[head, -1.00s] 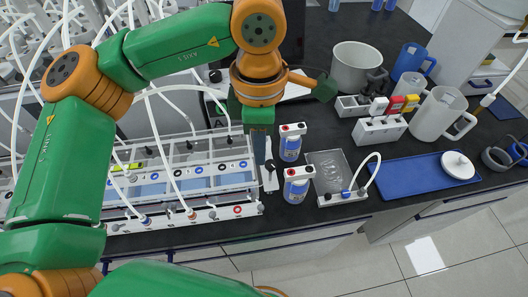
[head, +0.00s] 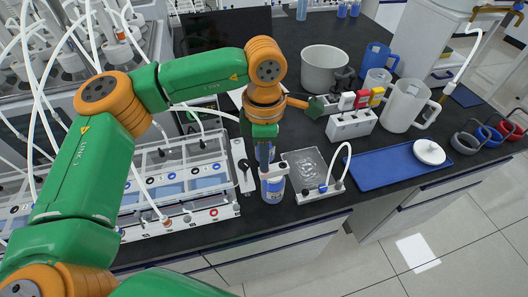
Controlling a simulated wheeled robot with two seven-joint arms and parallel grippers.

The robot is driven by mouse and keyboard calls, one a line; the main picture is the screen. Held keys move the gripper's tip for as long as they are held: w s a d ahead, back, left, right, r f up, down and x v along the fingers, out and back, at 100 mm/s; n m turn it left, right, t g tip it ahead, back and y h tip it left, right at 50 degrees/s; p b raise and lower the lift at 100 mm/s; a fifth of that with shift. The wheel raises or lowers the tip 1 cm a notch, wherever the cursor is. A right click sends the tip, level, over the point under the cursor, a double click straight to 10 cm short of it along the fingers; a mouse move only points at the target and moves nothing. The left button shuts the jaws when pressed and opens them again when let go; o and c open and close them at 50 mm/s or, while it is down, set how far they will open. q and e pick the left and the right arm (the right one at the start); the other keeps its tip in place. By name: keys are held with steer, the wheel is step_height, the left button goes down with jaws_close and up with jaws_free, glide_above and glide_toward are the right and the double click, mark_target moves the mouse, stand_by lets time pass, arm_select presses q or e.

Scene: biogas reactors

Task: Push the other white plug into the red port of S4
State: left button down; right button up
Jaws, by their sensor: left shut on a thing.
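My left gripper (head: 264,160) points down above the near white-capped bottle (head: 273,188), its fingers close to the cap. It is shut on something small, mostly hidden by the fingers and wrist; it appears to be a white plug. A white tube (head: 205,112) runs toward the gripper and disappears behind my wrist. A second bottle behind is almost wholly covered by the gripper. I cannot read an S4 label or see a red port clearly on the bottles. Another tube's plug (head: 166,222) sits at the front of the clear rack (head: 190,213). My right gripper is out of view.
Right of the bottles is a clear plate (head: 305,165) with a white tube loop (head: 345,157).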

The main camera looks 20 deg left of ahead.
arm_select(q)
steer(key=shift+b, duration=0.3)
stand_by(1.3)
steer(key=shift+f+b, duration=1)
stand_by(1.0)
steer(key=shift+s, duration=0.1)
steer(key=c, duration=0.7)
jaws_free()
steer(key=shift+c, duration=0.2)
steer(key=shift+s+r, duration=0.1)
steer(key=shift+s, duration=0.05)
